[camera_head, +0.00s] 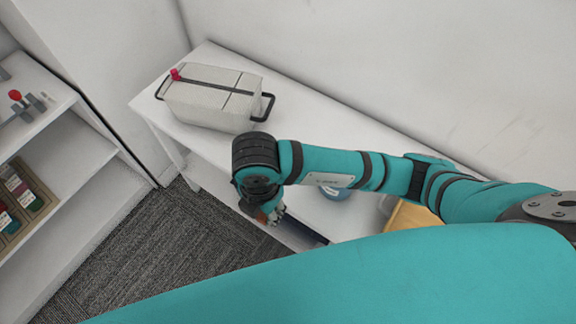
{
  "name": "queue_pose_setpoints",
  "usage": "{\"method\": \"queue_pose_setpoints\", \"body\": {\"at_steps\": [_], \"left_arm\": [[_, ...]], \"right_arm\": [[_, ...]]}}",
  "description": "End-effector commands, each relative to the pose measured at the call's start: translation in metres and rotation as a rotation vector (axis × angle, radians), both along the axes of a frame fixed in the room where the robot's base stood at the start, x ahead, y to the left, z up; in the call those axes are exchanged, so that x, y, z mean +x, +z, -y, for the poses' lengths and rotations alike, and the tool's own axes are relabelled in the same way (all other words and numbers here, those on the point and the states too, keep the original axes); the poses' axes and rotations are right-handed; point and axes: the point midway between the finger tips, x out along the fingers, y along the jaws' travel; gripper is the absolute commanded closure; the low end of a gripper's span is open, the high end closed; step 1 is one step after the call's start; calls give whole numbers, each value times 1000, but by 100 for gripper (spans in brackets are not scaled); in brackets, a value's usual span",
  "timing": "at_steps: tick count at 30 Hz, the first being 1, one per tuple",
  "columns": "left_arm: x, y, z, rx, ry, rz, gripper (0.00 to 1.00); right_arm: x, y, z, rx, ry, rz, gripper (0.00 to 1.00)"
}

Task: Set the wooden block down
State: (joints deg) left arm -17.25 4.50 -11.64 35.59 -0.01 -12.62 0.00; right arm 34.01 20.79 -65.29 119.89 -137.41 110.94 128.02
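The arm reaching in from the right is mine, and its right gripper (272,215) points down at the front edge of the white table (205,150). The gripper is small and mostly hidden by its own wrist, so I cannot tell whether it is open or shut. A small reddish-brown patch shows by the fingers; I cannot tell whether it is the wooden block. No wooden block is clearly visible. My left gripper is not in view.
A pale grey box with dark handles and a red knob (212,97) stands on the table's far left. A blue round object (335,193) and a tan object (412,216) are partly hidden by my arm. White shelves (62,150) stand at left; carpet (150,255) lies between.

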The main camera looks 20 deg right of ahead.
Motion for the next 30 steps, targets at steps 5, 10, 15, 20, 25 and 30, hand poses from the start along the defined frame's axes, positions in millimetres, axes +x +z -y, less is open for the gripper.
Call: {"method": "queue_pose_setpoints", "body": {"at_steps": [5, 10, 15, 20, 25, 30], "left_arm": [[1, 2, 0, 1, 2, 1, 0], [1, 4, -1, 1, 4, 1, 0], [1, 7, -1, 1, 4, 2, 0], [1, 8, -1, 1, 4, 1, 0], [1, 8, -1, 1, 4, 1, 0], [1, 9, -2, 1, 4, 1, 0]], "right_arm": [[19, -3, 13, -4, -44, 3, 90], [57, -7, 40, -5, -44, 2, 90], [94, -11, 65, -3, -42, 1, 90], [120, -14, 83, -2, -39, 1, 90], [131, -16, 90, 1, -34, 1, 90], [130, -33, 90, -1, -35, -3, 90]]}}
